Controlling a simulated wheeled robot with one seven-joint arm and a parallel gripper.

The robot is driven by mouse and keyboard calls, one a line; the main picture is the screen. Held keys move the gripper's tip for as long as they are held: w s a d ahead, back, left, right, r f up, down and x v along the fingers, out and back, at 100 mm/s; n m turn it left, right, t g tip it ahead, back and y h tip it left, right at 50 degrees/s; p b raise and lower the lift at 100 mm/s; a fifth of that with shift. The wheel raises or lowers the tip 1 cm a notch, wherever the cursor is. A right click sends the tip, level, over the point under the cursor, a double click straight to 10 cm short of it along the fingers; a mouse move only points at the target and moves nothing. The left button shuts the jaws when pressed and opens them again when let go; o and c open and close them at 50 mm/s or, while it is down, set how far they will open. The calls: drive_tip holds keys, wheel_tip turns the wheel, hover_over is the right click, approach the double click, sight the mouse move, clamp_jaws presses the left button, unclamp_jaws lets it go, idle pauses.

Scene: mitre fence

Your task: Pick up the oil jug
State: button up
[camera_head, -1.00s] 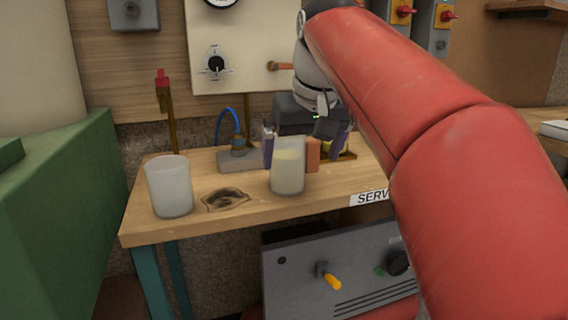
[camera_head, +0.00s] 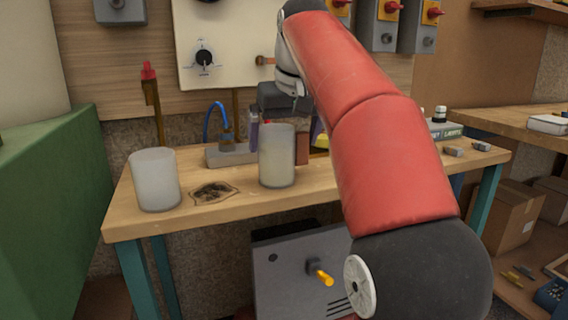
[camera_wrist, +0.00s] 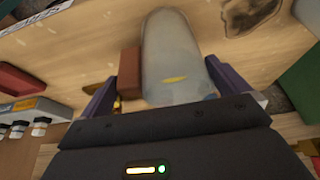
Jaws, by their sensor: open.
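The oil jug (camera_head: 277,158) looks like a pale translucent cylinder with yellowish contents, standing upright on the wooden bench. In the wrist view the jug (camera_wrist: 174,58) lies between the two purple fingers of my open gripper (camera_wrist: 168,90). I cannot tell whether either finger touches it. A reddish-brown block-like part (camera_wrist: 130,72) sits against the jug's side; in the head view it (camera_head: 302,146) shows at the jug's right. In the head view my gripper (camera_head: 284,128) is behind the jug, which partly hides its fingers.
A similar pale container (camera_head: 155,180) stands at the bench's left, with a dark burn-like mark (camera_head: 214,193) beside it. A grey block with a blue hose (camera_head: 231,154) lies behind the jug. A green cabinet (camera_head: 45,210) bounds the left. My arm hides the bench's right-middle.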

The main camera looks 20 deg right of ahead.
drive_tip(key=shift+w+f, duration=0.25)
drive_tip(key=shift+f, duration=0.35)
drive_tip(key=shift+c, duration=0.4)
drive_tip(key=shift+r, duration=0.1)
drive_tip(key=c, duration=0.8)
drive_tip(key=shift+r+p, duration=2.45)
drive_tip(key=shift+r, duration=2.55)
